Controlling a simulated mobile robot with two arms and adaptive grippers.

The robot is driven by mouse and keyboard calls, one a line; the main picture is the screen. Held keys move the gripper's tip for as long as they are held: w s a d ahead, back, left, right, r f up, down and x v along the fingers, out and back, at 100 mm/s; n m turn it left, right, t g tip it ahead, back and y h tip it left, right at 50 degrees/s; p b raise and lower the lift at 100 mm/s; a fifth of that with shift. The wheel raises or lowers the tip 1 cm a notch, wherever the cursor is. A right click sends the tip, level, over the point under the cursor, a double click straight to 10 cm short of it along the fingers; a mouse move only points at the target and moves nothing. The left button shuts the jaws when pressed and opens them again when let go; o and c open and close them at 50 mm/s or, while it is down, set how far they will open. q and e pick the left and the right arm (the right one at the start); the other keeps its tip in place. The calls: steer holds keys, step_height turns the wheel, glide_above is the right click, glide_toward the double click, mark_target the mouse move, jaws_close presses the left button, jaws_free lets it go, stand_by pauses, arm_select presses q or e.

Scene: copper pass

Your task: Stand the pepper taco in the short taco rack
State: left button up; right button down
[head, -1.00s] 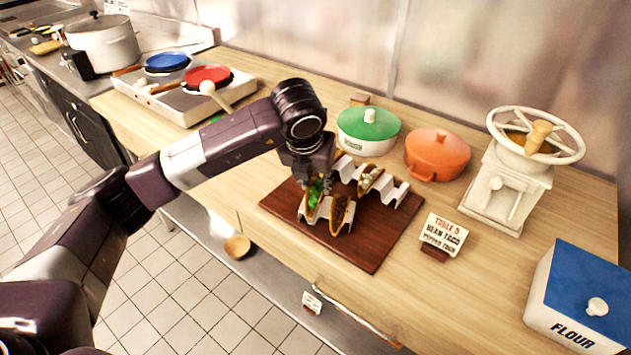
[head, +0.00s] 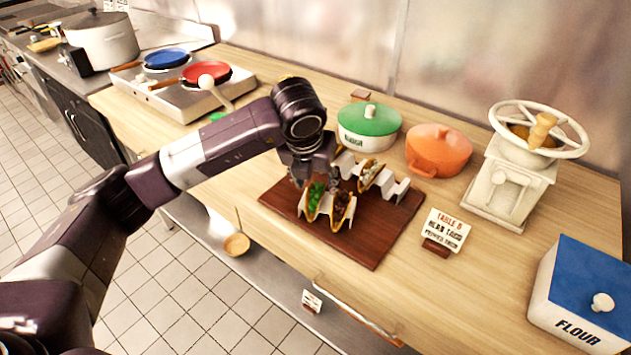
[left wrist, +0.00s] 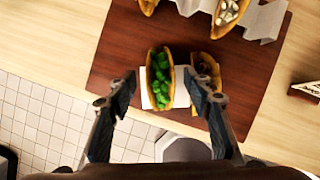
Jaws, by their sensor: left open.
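The green-filled taco, which looks like the pepper taco (head: 315,198), stands in the left slot of the short white rack (head: 301,207) on the wooden board. It also shows in the left wrist view (left wrist: 160,78). A dark-filled taco (head: 342,209) stands in the slot to its right. My left gripper (head: 316,180) is open above the green taco. In the left wrist view its fingers (left wrist: 158,88) are spread, one on each side of that taco, with gaps visible. My right gripper is not in view.
A longer white rack (head: 392,190) behind holds a taco with pale filling (head: 369,174). The dark board (head: 375,240) is bare at front right. A sign (head: 445,230), an orange pot (head: 438,150), a green-lidded pot (head: 369,125), a grinder (head: 510,180) and a flour box (head: 578,295) stand around it.

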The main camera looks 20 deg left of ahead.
arm_select(q)
steer(key=shift+r, duration=0.1)
steer(key=v, duration=1.2)
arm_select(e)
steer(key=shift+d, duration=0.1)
